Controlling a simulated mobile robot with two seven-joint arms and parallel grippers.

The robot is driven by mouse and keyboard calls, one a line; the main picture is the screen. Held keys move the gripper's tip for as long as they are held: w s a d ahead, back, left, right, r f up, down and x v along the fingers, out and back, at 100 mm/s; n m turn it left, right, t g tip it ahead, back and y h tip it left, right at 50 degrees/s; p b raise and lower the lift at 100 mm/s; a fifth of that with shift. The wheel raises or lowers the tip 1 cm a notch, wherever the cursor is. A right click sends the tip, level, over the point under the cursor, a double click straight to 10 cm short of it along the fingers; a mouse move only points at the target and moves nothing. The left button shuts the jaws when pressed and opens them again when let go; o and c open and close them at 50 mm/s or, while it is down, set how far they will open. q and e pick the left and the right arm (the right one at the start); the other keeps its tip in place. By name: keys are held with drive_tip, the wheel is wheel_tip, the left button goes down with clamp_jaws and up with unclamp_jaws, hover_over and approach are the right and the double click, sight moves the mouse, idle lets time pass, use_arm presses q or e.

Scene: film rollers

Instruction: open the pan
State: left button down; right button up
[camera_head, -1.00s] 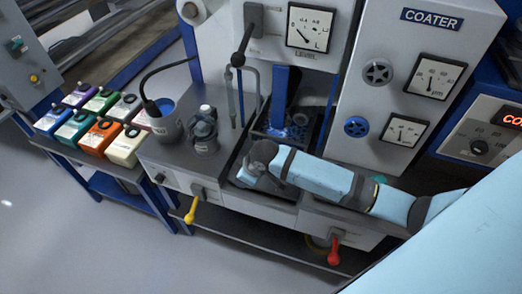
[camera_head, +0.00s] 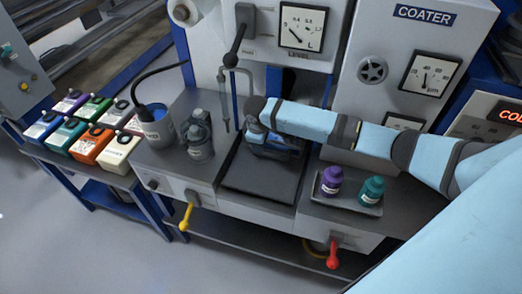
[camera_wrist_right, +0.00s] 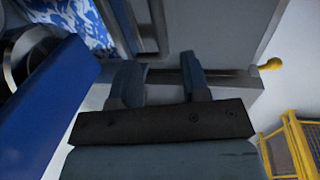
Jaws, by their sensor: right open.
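A dark, flat rectangular surface (camera_head: 258,182), which seems to be the pan, is set in the middle of the bench. I cannot tell whether it is a lid or an open tray. My right gripper, at the end of the light-blue arm, is over the far end of it in the head view and hides what is behind. In the right wrist view its two fingers (camera_wrist_right: 163,78) are apart with nothing between them. A blue bar (camera_wrist_right: 45,95) is at left, and a patterned blue-white surface (camera_wrist_right: 72,14) is beyond. My left gripper is not in view.
Purple (camera_head: 331,180) and teal (camera_head: 372,190) bottles stand on a small tray right of the pan. A yellow handle (camera_head: 186,217) and a red handle (camera_head: 332,254) stick out in front.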

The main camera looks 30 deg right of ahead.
drive_tip(key=f, duration=0.5)
drive_tip(key=shift+w+d+f, duration=0.35)
drive_tip(key=shift+d+f, duration=0.05)
clamp_jaws()
